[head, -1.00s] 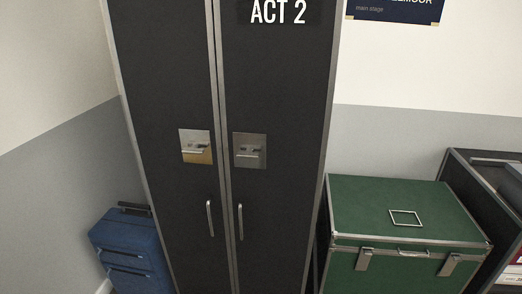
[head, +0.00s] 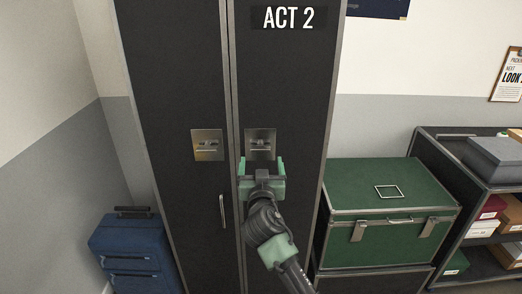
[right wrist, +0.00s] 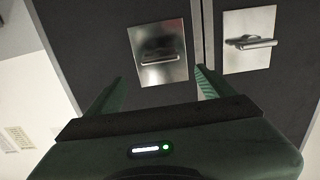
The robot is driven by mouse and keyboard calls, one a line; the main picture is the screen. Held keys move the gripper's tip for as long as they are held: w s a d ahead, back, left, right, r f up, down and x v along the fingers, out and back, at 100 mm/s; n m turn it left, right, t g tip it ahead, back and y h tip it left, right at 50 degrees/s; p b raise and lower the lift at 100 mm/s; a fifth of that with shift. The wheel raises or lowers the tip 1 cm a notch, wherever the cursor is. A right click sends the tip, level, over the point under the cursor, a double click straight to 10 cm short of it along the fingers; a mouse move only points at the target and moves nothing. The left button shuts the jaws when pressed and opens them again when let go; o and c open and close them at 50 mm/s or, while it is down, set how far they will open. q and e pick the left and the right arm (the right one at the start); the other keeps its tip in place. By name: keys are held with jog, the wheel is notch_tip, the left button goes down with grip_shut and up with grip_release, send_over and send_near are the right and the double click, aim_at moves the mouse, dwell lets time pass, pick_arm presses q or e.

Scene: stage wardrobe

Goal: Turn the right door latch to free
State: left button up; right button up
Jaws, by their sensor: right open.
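The right door latch (head: 260,143) is a small lever on a square metal plate on the right door of the black ACT 2 wardrobe (head: 285,75). Its lever looks horizontal in the head view. My right gripper (head: 261,168) is open and empty, with green fingers just below this latch in the picture. In the right wrist view the latch (right wrist: 160,56) shows ahead, roughly between the open fingertips (right wrist: 158,80) and apart from them. The left door latch (head: 207,145) has its own plate. My left gripper is not in view.
The left door's handle (head: 223,211) is below its latch; my arm hides the right one. A green trunk (head: 390,188) stands to the right, beside a dark shelf (head: 432,150) with boxes. A blue suitcase (head: 130,245) is at lower left.

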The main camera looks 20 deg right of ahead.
aim_at(260, 150)
jog(key=p+x, duration=0.1)
jog(key=x, duration=0.6)
jog(key=shift+w+f, duration=0.15)
jog(key=shift+w, duration=0.05)
jog(key=c, duration=1.4)
